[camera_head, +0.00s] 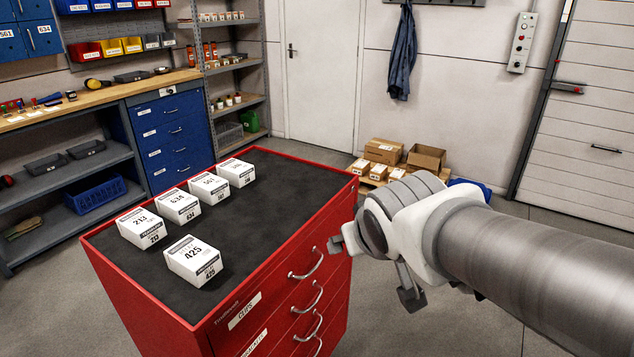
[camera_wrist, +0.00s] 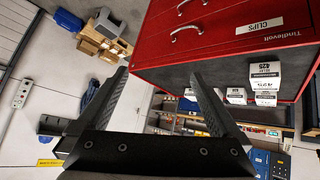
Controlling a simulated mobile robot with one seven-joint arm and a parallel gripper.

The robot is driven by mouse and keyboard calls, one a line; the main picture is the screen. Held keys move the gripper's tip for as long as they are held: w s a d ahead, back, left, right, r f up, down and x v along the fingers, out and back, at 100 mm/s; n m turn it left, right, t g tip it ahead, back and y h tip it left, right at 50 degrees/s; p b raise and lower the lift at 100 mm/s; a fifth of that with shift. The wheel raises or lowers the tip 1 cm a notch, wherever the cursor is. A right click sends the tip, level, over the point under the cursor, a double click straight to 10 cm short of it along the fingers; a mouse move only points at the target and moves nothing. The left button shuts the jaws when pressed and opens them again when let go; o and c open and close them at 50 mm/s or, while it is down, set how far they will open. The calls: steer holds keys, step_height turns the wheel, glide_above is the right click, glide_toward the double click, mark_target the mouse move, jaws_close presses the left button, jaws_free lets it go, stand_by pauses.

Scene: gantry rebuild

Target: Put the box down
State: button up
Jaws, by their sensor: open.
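Several white labelled boxes stand on the dark mat on top of the red drawer cabinet (camera_head: 262,268). Box 425 (camera_head: 193,262) stands alone nearest the front. Behind it, box 213 (camera_head: 142,228), box 634 (camera_head: 178,207), box 561 (camera_head: 209,189) and one more box (camera_head: 236,173) form a slanting row. Box 425 also shows in the wrist view (camera_wrist: 265,78). My gripper (camera_head: 373,270) is to the right of the cabinet, apart from all the boxes. In the wrist view its two fingers (camera_wrist: 160,72) are spread with nothing between them.
A workbench (camera_head: 100,100) with blue drawers (camera_head: 172,135) and a shelf rack (camera_head: 232,62) stand at left. The mat's far right part is bare.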

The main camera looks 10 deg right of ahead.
steer(key=s+m+g, duration=0.1)
steer(key=s+g, duration=0.2)
steer(key=s, duration=0.8)
steer(key=shift+s+d+f+m+y, duration=0.25)
steer(key=shift+s+f+m+y, duration=0.05)
steer(key=shift+f+m+y, duration=0.1)
steer(key=shift+r, duration=0.1)
step_height(320, 180, up, 6)
steer(key=p, duration=0.5)
steer(key=shift+f+p, duration=0.2)
steer(key=shift+p, duration=0.2)
steer(key=shift+w, duration=0.1)
